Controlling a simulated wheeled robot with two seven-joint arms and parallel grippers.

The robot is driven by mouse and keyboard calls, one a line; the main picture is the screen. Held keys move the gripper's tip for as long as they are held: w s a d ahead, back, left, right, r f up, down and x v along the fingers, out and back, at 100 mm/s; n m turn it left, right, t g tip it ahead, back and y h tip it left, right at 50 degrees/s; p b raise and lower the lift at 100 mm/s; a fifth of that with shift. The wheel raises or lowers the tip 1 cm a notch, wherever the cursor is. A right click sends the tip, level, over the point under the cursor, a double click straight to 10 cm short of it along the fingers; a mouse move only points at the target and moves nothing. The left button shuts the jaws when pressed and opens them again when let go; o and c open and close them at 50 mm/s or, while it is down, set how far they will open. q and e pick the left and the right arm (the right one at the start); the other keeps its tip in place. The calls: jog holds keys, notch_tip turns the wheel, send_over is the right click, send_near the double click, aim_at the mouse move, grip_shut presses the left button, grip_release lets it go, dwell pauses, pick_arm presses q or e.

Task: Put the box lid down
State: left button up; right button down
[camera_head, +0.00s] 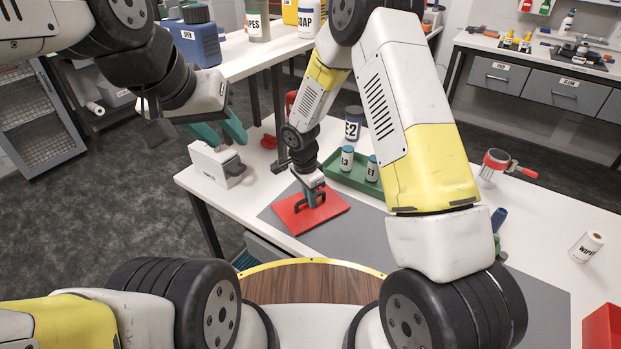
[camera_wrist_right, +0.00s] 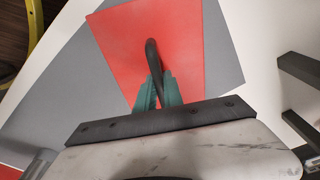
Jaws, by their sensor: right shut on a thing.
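The box lid (camera_head: 328,215) is a flat red plate with a dark arched handle. It lies about level over the left end of the grey mat on the bench; I cannot tell whether it touches the mat. My right gripper (camera_head: 314,195) points down and is shut on the lid's handle. The right wrist view shows the lid (camera_wrist_right: 200,50) with its handle (camera_wrist_right: 152,55) between the teal fingers (camera_wrist_right: 158,92). My left gripper (camera_head: 222,134) is open and empty, above and to the left of the lid, near a white device (camera_head: 216,166).
A green tray (camera_head: 350,180) with small labelled bottles stands behind the lid, with a dark E2 bottle (camera_head: 353,123) beyond. A red object (camera_head: 602,328) is at the bottom right. The grey mat (camera_head: 545,290) is partly hidden by my right arm.

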jog(key=shift+f, duration=0.15)
jog(key=c, duration=1.5)
grip_release()
jog(key=shift+o, duration=0.2)
notch_tip(320, 180, up, 12)
jog(key=a, duration=0.1)
jog(key=s+d+r+n+t+y, duration=0.1)
jog(key=s+d+r+n, duration=0.1)
jog(key=s+d+r, duration=0.45)
jog(key=s+d+r+n+t+y, duration=0.1)
jog(key=d+r+n, duration=0.2)
jog(key=r, duration=0.7)
jog(key=s+d+r+n+t, duration=0.1)
jog(key=s+d+r+n, duration=0.1)
jog(key=s, duration=0.3)
jog(key=s+d+r+n+t+y, duration=0.1)
jog(key=s+d+r+n, duration=0.1)
jog(key=s, duration=0.3)
jog(key=s+d+r+n+t, duration=0.1)
jog(key=s+d+r+n, duration=0.1)
jog(key=s+r, duration=0.2)
jog(key=shift+s+n, duration=0.4)
jog(key=shift+s, duration=0.1)
